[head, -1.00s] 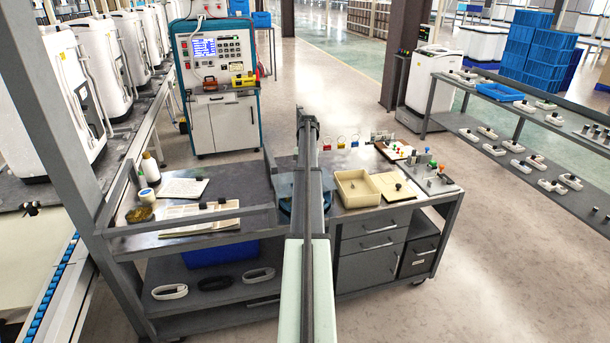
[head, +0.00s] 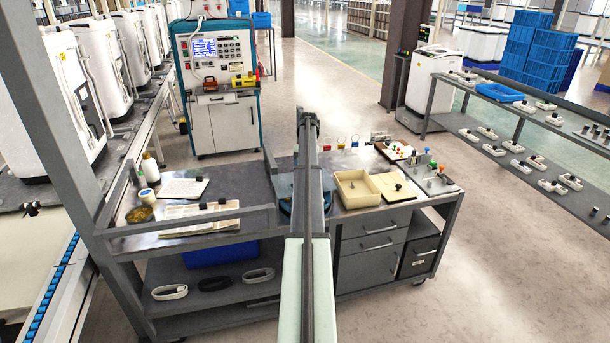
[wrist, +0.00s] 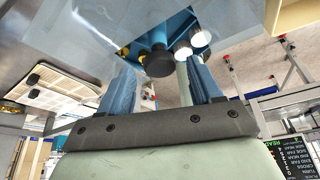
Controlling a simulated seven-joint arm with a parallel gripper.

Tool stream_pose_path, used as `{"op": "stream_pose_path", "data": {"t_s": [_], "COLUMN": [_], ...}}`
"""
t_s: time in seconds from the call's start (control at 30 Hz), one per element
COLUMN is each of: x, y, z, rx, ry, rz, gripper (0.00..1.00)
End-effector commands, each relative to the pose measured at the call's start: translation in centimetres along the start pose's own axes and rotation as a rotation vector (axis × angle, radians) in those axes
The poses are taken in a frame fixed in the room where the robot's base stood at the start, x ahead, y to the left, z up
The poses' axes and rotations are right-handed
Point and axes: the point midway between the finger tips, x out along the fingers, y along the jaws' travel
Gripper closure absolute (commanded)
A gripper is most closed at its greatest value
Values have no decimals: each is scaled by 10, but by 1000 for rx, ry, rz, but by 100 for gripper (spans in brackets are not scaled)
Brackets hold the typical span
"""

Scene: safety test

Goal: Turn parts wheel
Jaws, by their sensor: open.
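The parts wheel appears in the wrist view as a blue piece (wrist: 166,24) with a dark round knob (wrist: 159,62) at its middle. Two white-ended cylinders (wrist: 192,43) and small brass-coloured parts sit on it. A clear sheet lies around or over it; I cannot tell which. My gripper (wrist: 160,70) is open, with its two blue fingers apart on either side of the knob in the picture. Contact cannot be made out. In the head view a blue edge of the wheel (head: 285,190) shows beside my arm, which hides the rest and the gripper.
The metal workbench (head: 235,185) holds papers and bottles on the left. A cream tray (head: 352,201) and a board with coloured pegs (head: 432,180) are on the right. A raised rail (head: 190,222) runs along the bench's front left. Shelves stand at far right.

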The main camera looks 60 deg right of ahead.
Motion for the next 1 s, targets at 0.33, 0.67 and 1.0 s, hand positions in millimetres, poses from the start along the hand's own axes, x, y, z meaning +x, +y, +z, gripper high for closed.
{"op": "stream_pose_path", "data": {"t_s": [0.33, 0.67, 1.0], "x": [-24, -45, -47], "y": [0, 0, 0], "z": [55, 105, 111], "rx": [1, 1, 0], "ry": [0, 0, 0], "rz": [0, 0, 0], "gripper": [36, 36, 36]}}
